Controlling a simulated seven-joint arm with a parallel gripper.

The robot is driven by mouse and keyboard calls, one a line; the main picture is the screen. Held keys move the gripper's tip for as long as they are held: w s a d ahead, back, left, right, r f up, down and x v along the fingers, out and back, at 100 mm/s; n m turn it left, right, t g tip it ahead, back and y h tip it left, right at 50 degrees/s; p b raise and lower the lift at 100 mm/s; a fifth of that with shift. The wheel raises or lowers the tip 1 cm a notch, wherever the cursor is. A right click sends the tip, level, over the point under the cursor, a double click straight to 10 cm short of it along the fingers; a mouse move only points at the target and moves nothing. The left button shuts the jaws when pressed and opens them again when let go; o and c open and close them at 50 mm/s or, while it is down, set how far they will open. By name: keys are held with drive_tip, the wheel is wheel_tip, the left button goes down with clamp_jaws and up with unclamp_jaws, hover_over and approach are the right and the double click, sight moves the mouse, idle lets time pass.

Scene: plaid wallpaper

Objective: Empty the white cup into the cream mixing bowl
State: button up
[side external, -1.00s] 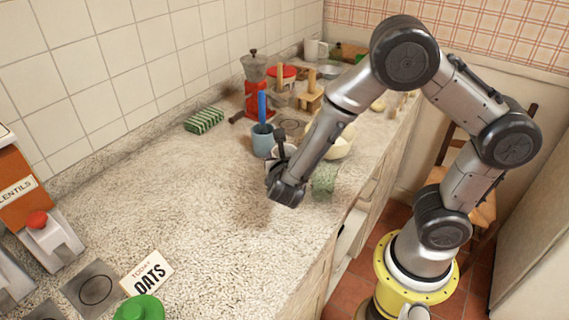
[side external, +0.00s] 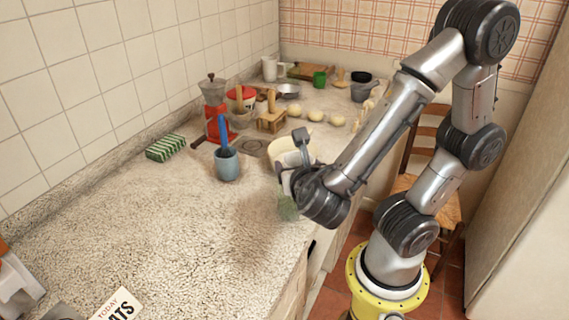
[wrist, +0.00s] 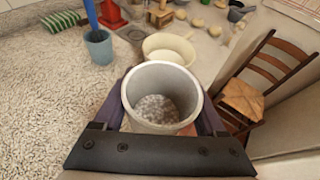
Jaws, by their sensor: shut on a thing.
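The white cup (wrist: 160,92) is between the two fingers of my gripper (wrist: 165,112) in the wrist view. It looks roughly upright, its mouth faces the camera, and a pale, grainy grey content lies inside. The cream mixing bowl (wrist: 170,47) stands on the counter just beyond the cup. In the side view my gripper (side external: 298,172) is close to the near side of the cream bowl (side external: 281,150). My gripper partly hides the bowl and most of the cup there.
A blue cup (side external: 227,165) with a blue utensil stands left of the bowl. Several pale round pieces (side external: 316,114) and a wooden stand (side external: 271,120) lie behind.

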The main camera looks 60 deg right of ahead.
drive_tip(key=r, duration=0.5)
drive_tip(key=shift+s+r, duration=0.1)
drive_tip(key=shift+s, duration=0.1)
drive_tip(key=s+d+m+g+h, duration=0.1)
drive_tip(key=s+d+m+g, duration=0.1)
drive_tip(key=d+m+g, duration=0.45)
drive_tip(key=s+d+m+g+h, duration=0.1)
drive_tip(key=s+d+m+g, duration=0.25)
drive_tip(key=d, duration=0.65)
drive_tip(key=shift+n, duration=0.5)
drive_tip(key=f, duration=0.8)
drive_tip(key=w+f, duration=0.1)
drive_tip(key=f, duration=0.3)
drive_tip(key=shift+f, duration=0.25)
